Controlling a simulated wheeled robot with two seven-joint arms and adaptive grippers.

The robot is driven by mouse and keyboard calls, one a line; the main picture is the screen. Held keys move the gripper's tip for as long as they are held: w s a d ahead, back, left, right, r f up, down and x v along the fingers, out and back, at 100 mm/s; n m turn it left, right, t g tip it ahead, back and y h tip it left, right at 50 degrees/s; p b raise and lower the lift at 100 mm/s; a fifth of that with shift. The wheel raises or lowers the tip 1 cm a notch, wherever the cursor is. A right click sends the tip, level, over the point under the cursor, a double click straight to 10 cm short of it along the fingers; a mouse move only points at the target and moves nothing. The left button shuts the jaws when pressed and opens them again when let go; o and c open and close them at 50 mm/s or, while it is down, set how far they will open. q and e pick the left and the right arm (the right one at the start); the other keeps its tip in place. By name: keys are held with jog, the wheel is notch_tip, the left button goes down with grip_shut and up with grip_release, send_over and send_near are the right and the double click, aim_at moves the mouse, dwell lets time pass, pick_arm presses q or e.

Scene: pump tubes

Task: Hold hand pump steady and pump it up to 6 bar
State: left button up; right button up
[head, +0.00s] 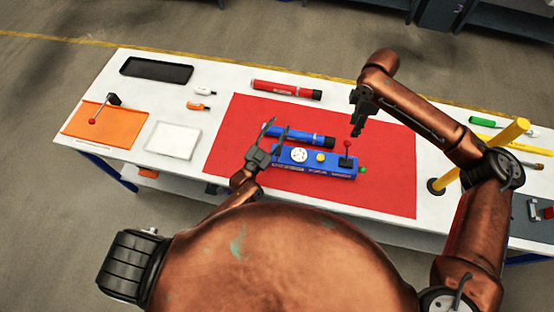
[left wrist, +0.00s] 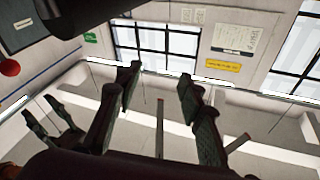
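The blue hand pump (head: 325,171) lies on the red mat. It has a round white gauge (head: 299,155), a yellow button (head: 320,157) and a black lever with a red knob (head: 347,143). My left gripper (head: 275,130) is at the pump's left end, fingers spread. In the left wrist view its fingers (left wrist: 158,85) are apart with nothing seen between them. My right gripper (head: 356,130) points down just above the red knob; whether it touches the knob or is open is unclear. A red ball (left wrist: 9,68) shows at the left edge of the wrist view.
A blue tube (head: 290,135) with a black end lies just behind the pump. A red tube (head: 285,89) lies farther back. A yellow post (head: 480,155) stands at right. A black tray (head: 156,70), white tray (head: 172,139) and orange board (head: 88,122) are at left.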

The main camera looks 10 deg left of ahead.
pick_arm(q)
jog(key=s+d+f+n+g+y, duration=0.1)
jog(key=s+d+f+n+y, duration=0.1)
jog(key=s+f+n+y, duration=0.5)
jog(key=shift+m+y, duration=0.4)
jog(key=shift+m, duration=0.4)
jog(key=shift+w+a+f, duration=0.1)
jog(key=shift+w+f, duration=0.25)
jog(key=shift+w, duration=0.55)
jog(key=shift+w+a+f, duration=0.1)
jog(key=shift+w+f, duration=0.3)
jog(key=shift+w, duration=0.55)
jog(key=shift+w+a+f, duration=0.1)
jog(key=shift+w+f, duration=0.25)
jog(key=shift+w, duration=0.55)
jog(key=shift+c, duration=0.7)
grip_shut()
